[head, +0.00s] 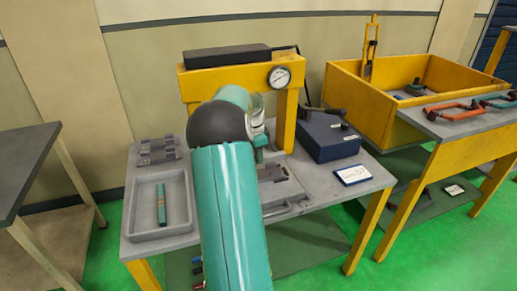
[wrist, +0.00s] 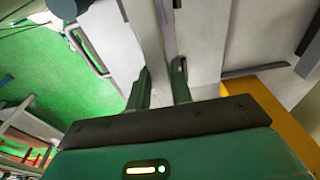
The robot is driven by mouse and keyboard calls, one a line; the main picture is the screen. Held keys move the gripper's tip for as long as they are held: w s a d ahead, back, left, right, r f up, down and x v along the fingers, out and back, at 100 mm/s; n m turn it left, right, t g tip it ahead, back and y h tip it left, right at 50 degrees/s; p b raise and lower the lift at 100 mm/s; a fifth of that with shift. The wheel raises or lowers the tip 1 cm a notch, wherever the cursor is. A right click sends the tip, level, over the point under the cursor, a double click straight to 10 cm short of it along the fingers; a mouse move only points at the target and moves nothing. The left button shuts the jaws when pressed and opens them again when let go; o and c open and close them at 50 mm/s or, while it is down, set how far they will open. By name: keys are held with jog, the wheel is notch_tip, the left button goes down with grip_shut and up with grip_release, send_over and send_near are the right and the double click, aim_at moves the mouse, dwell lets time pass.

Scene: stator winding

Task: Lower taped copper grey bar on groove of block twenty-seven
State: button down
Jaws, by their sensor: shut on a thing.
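My gripper (wrist: 162,88) shows in the wrist view with its two green fingers shut on a pale grey bar (wrist: 151,40), which runs up and away between them. The bar's tape is not clear, and its far end leaves the frame. In the head view my teal arm covers most of the gripper and the bar. A grey block (head: 281,187) with dark parts sits on the bench just right of my arm, partly hidden. Other grey blocks (head: 158,150) stand at the bench's back left. No number can be read on any block, and the gap between bar and groove cannot be told.
A yellow press frame (head: 188,85) with a gauge (head: 279,77) stands behind. A grey tray (head: 149,227) holding a teal bar (head: 161,203) is at left. A dark blue box (head: 327,138) and white card (head: 353,174) are at right. A yellow crate (head: 345,90) stands farther right.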

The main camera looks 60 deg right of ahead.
jog(key=shift+f, duration=0.1)
dwell(0.3)
jog(key=shift+w+f, duration=0.1)
jog(key=shift+f, duration=0.15)
dwell(0.3)
jog(key=shift+f, duration=1.5)
jog(key=shift+f, duration=0.9)
jog(key=c, duration=1.2)
grip_release()
jog(key=shift+o, duration=0.6)
